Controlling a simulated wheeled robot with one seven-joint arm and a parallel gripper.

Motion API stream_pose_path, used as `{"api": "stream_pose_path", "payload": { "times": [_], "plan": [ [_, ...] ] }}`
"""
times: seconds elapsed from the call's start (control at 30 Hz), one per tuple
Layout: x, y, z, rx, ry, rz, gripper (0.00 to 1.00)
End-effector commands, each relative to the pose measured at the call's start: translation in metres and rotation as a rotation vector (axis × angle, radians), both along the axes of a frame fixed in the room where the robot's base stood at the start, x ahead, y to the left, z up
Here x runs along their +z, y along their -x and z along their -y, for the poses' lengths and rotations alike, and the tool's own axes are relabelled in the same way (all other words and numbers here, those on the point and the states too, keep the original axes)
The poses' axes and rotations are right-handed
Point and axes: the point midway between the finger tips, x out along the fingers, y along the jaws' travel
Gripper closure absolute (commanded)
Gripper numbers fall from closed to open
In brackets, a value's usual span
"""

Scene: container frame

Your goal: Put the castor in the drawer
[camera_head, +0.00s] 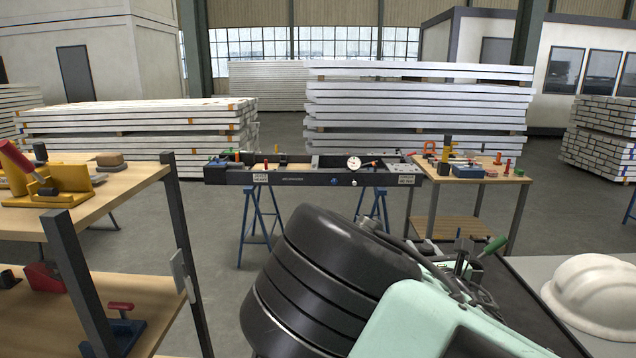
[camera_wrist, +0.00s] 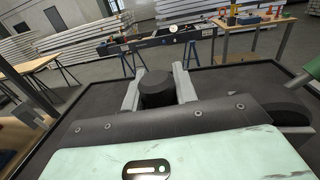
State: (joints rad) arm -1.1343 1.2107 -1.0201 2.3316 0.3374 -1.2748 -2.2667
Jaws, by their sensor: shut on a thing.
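In the wrist view my gripper (camera_wrist: 158,86) has its two grey fingers on either side of a dark round piece, which I take to be the castor (camera_wrist: 157,90). The fingers are shut on it, and it is over or on a black surface with a raised rim (camera_wrist: 240,67); the gap is hard to judge. In the head view my gripper shows only in part, behind my mint-green arm, and the castor cannot be made out there. No drawer can be clearly identified in either view.
A green-handled tool (camera_head: 492,246) is near my gripper. A wooden shelf unit (camera_head: 90,212) with tools stands at left. A long dark frame (camera_head: 310,178) on blue trestles and a tool table (camera_head: 470,177) stand behind.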

Motion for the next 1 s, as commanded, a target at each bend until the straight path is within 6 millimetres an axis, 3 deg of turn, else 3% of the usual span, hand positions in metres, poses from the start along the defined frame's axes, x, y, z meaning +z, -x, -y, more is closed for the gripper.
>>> {"api": "stream_pose_path", "payload": {
  "times": [0.03, 0.2, 0.4, 0.63, 1.0],
  "plan": [
    [-0.007, -0.003, 0.019, -0.018, 0.002, 0.0, 1.0],
    [-0.028, -0.006, 0.067, -0.047, -0.006, -0.002, 1.0],
    [-0.041, -0.004, 0.097, -0.063, -0.016, -0.001, 1.0],
    [-0.045, -0.003, 0.104, -0.066, -0.019, 0.0, 1.0],
    [-0.041, -0.004, 0.096, -0.06, -0.016, 0.0, 1.0]
  ]
}}
